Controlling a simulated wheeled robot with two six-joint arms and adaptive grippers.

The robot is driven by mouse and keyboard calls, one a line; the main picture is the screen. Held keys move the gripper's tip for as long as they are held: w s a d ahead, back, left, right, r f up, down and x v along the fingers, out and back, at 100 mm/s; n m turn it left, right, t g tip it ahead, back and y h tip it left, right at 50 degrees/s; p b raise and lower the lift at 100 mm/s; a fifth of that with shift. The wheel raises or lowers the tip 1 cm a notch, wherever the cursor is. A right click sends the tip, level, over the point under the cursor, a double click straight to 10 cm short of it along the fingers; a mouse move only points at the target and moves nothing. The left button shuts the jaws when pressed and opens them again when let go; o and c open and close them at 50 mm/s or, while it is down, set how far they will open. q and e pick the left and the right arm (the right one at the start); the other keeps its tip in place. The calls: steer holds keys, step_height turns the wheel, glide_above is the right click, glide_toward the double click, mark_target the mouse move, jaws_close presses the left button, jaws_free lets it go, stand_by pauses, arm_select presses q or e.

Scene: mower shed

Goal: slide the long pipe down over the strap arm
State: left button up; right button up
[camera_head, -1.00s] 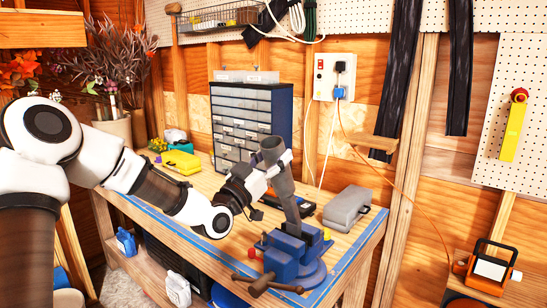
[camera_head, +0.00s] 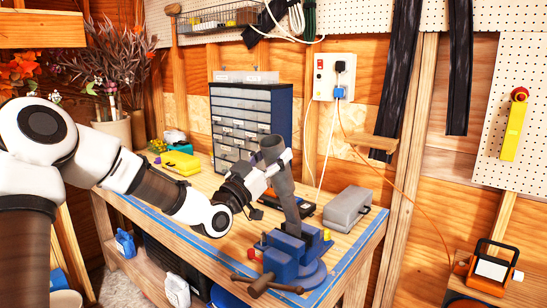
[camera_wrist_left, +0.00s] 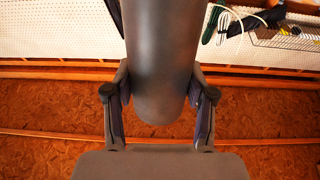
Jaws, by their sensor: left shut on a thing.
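The long grey pipe (camera_head: 282,188) stands over the blue vise (camera_head: 292,262) on the bench, leaning a little with its top to the left. My left gripper (camera_head: 265,178) is shut on the pipe near its upper part. In the left wrist view the pipe (camera_wrist_left: 162,60) fills the middle, between the two fingers of the gripper (camera_wrist_left: 160,100). The pipe's lower end reaches down to the vise jaws. The strap arm cannot be made out; the pipe or vise may hide it. My right gripper is not in view.
A grey case (camera_head: 347,209) lies right of the vise on the workbench (camera_head: 200,236). A drawer cabinet (camera_head: 252,125) stands behind the pipe. An orange cord (camera_head: 390,185) hangs at the right. A yellow thing (camera_head: 181,162) lies at the bench's left.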

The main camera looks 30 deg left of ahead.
mark_target(284, 193)
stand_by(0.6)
arm_select(q)
steer(key=shift+f+b, duration=0.3)
steer(key=shift+b, duration=0.3)
steer(key=shift+w+d+f+b, duration=0.1)
steer(key=shift+w+f+b, duration=0.6)
steer(key=shift+f+b, duration=1)
steer(key=shift+w+d+f+b, duration=0.1)
steer(key=shift+w+f+b, duration=0.65)
steer(key=shift+f+b, duration=1)
steer(key=shift+w+f+b, duration=0.7)
steer(key=shift+f+b, duration=0.85)
steer(key=shift+f, duration=0.25)
steer(key=o, duration=1.4)
steer(key=v, duration=1.2)
